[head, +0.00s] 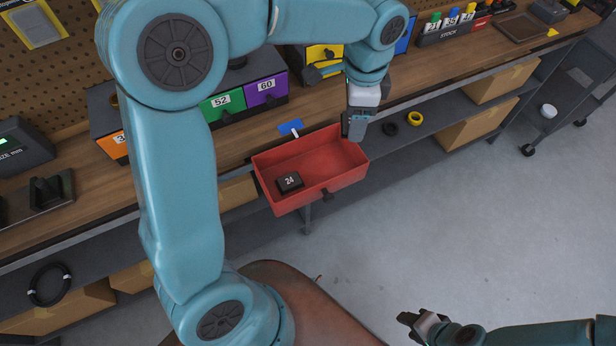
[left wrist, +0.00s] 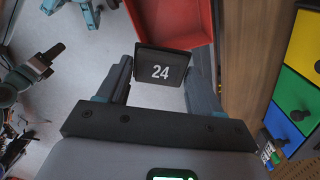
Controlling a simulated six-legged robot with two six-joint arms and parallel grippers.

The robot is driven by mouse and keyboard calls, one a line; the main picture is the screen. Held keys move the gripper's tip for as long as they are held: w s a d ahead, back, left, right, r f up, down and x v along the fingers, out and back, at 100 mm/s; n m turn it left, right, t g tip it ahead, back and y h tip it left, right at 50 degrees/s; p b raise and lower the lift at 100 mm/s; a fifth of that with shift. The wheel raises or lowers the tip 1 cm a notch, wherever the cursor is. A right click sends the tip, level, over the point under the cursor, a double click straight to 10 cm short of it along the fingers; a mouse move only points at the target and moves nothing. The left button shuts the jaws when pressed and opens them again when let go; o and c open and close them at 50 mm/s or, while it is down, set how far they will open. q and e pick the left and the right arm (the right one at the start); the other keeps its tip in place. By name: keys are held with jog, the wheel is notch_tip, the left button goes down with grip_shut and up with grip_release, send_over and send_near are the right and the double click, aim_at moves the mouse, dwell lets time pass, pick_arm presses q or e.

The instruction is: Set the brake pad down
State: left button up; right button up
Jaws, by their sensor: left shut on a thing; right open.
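A black brake pad marked 24 (left wrist: 161,68) sits between the two fingers of my left gripper (left wrist: 160,90) in the left wrist view. In the head view my left gripper (head: 356,126) points down at the right back corner of an open red drawer (head: 330,165); the held pad is hard to make out there. Another black block marked 24 (head: 290,182) lies inside the drawer, at its left. The drawer also shows in the left wrist view (left wrist: 172,22), beyond the held pad. My right gripper (head: 424,322) is open and empty, low over the floor at the bottom right.
A wooden bench (head: 225,150) runs behind the drawer, with a green drawer (head: 222,104) and a purple drawer (head: 266,90) on it. A black ring (head: 390,129) and a yellow ring (head: 415,118) lie right of my left gripper.

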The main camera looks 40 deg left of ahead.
aim_at(330, 168)
pick_arm(q)
jog(key=m, duration=0.2)
jog(key=a+m, duration=0.1)
jog(key=r+m+b, duration=0.1)
jog(key=m, duration=0.1)
jog(key=shift+s+a+m, duration=0.3)
jog(key=shift+s+a, duration=0.05)
jog(key=shift+a, duration=0.05)
jog(key=f+m+b, duration=0.1)
jog(key=f+m, duration=0.1)
jog(key=f, duration=0.4)
jog(key=a+f+m+b, duration=0.1)
jog(key=f+m, duration=0.1)
jog(key=f, duration=0.4)
jog(key=f+m+b, duration=0.1)
jog(key=f+m, duration=0.1)
jog(key=f, duration=0.4)
jog(key=shift+s+a+m, duration=0.25)
jog(key=shift+s+m, duration=0.05)
jog(key=shift+s, duration=0.1)
jog(key=shift+w+f, duration=0.1)
jog(key=shift+f, duration=0.2)
